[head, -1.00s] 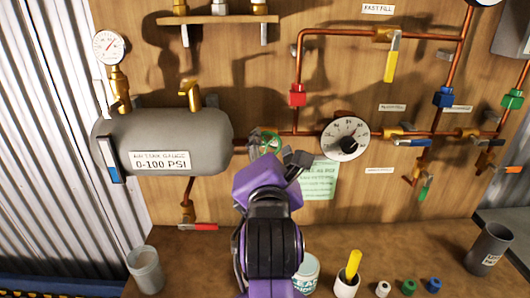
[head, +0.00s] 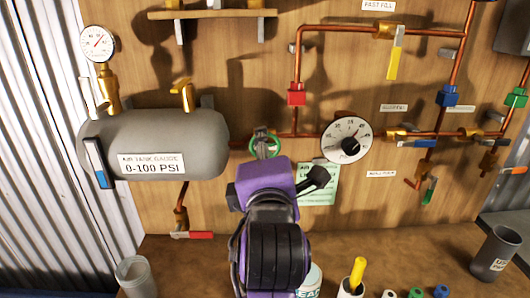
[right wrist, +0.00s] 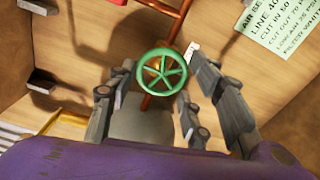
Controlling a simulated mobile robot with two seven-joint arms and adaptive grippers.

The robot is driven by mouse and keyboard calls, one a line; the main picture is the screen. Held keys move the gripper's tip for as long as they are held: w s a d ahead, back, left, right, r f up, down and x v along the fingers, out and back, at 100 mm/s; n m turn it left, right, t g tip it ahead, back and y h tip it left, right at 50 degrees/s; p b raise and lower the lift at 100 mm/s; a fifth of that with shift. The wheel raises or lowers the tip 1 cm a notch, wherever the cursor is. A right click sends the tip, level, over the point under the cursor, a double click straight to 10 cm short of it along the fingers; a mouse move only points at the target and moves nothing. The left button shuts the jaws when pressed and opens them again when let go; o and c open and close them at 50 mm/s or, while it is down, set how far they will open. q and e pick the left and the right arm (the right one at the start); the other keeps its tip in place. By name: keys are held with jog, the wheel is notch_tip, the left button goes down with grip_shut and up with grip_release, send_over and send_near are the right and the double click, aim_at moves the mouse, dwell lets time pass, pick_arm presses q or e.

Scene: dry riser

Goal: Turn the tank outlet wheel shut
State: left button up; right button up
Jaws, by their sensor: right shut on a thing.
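The tank outlet wheel, a green spoked handwheel (head: 265,143), is on the copper pipe just right of the grey air tank (head: 150,143). My right gripper comes up from below in the head view, with its purple body just under the wheel and one dark finger out to the right. In the right wrist view the wheel (right wrist: 162,72) lies between the dark fingers of my right gripper (right wrist: 150,95), which is shut on it. The exact finger contact is hard to see. My left gripper is not in view.
A round dial gauge (head: 346,140) sits close to the right of the wheel. A green instruction sheet (head: 320,183) hangs behind the gripper. Below, the wooden bench holds a grey cup (head: 137,278), a pot with a yellow tool (head: 357,272) and small coloured caps.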

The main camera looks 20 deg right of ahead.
jog(key=shift+r, duration=0.2)
jog(key=o, duration=1.1)
jog(key=shift+f, duration=0.15)
jog(key=shift+f, duration=0.3)
